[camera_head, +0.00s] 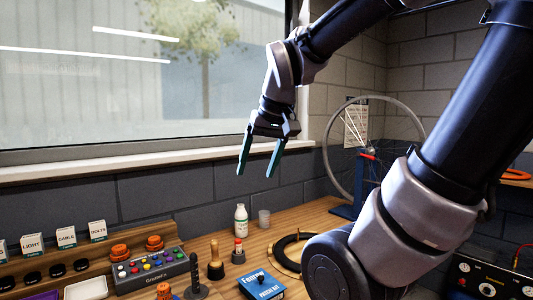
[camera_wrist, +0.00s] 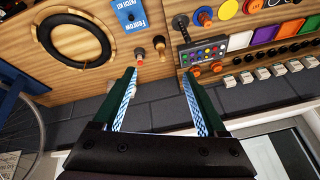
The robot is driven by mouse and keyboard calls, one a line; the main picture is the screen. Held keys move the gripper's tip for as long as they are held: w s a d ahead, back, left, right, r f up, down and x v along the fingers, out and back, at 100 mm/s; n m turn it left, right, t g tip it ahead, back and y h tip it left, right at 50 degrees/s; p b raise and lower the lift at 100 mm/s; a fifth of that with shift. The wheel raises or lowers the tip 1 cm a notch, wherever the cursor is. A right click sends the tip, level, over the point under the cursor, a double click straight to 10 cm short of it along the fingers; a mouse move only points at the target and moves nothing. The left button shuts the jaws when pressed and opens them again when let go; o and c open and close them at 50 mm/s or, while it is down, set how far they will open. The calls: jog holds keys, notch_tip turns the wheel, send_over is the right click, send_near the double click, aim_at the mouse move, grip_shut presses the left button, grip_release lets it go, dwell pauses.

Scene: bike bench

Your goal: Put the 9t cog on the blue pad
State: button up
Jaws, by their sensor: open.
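My gripper (camera_head: 256,172) is open and empty, raised above the bench in front of the wall below the window. Its two green fingers (camera_wrist: 159,75) point down in the head view. I cannot pick out the 9t cog for certain. Round orange pieces show on the left of the bench: two behind the control box (camera_head: 120,251) (camera_head: 154,243) and one in front of it (camera_head: 164,290). Their markings are too small to read. An orange round piece also shows in the wrist view (camera_wrist: 203,16).
A blue patch kit box (camera_head: 262,284), a white bottle (camera_head: 241,220), a red-topped bottle (camera_head: 238,252) and a black ring (camera_head: 290,246) stand on the wooden bench. A grey control box (camera_head: 150,270) and labelled boxes (camera_head: 66,237) are left. A wheel on a blue stand (camera_head: 347,207) is right.

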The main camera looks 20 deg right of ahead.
jog(key=r+m, duration=0.1)
jog(key=s+d+r+m+t, duration=0.1)
jog(key=r+m+t, duration=0.1)
jog(key=shift+s+d+y, duration=0.2)
jog(key=shift+d+y, duration=0.05)
jog(key=shift+y, duration=0.05)
